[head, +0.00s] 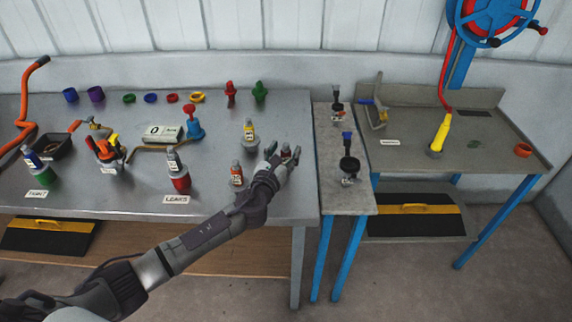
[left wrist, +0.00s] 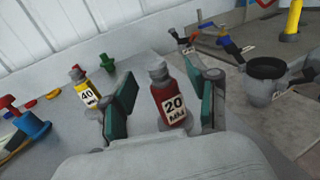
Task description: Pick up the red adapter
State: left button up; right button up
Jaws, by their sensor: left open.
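A dark red bottle-shaped piece with a grey cap and a "20" label (left wrist: 166,85) stands upright between the two finger pads of my left gripper (left wrist: 163,103). In the head view my left gripper (head: 284,150) is open near the right end of the large table, with the red piece (head: 287,152) mostly hidden between its fingers. Whether the pads touch it I cannot tell. A red fitting (head: 231,93) stands at the table's back, beside a green one (head: 260,92). My right gripper is not in view.
A yellow "40" bottle (head: 249,131) and an orange bottle (head: 236,174) stand close to the left gripper. A narrow grey table (head: 345,195) with black-topped fittings adjoins on the right. A blue pump (head: 194,125) stands further left.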

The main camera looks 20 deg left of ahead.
pick_arm(q)
jog(key=shift+w+d, duration=0.1)
jog(key=shift+w, duration=0.65)
jog(key=shift+s, duration=0.1)
jog(key=shift+c, duration=0.8)
grip_shut()
jog(key=shift+r, duration=0.1)
